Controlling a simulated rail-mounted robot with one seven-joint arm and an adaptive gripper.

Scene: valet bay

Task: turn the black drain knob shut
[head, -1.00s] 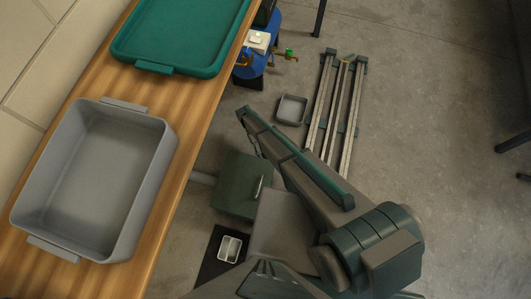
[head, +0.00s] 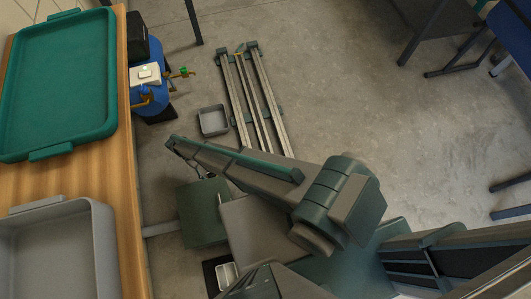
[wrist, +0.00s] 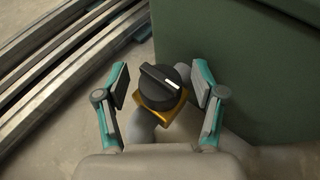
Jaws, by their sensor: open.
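The black drain knob (wrist: 158,88) is round with a raised grip bar and a white pointer line. The line slants toward the lower right in the wrist view. The knob sits on a yellow-brass square base (wrist: 163,115) on a grey pipe-like part. My gripper (wrist: 160,80) is open, with one finger on each side of the knob and a visible gap on both sides. In the head view my gripper (head: 203,170) is small, near the green box, and I cannot make out the knob there.
The green box (head: 204,212) stands close by; its wall (wrist: 240,70) shows right of the knob. Metal rails (head: 250,100) lie on the floor beyond, near a grey tray (head: 213,120). A blue tank (head: 150,97) stands by the wooden bench (head: 90,170).

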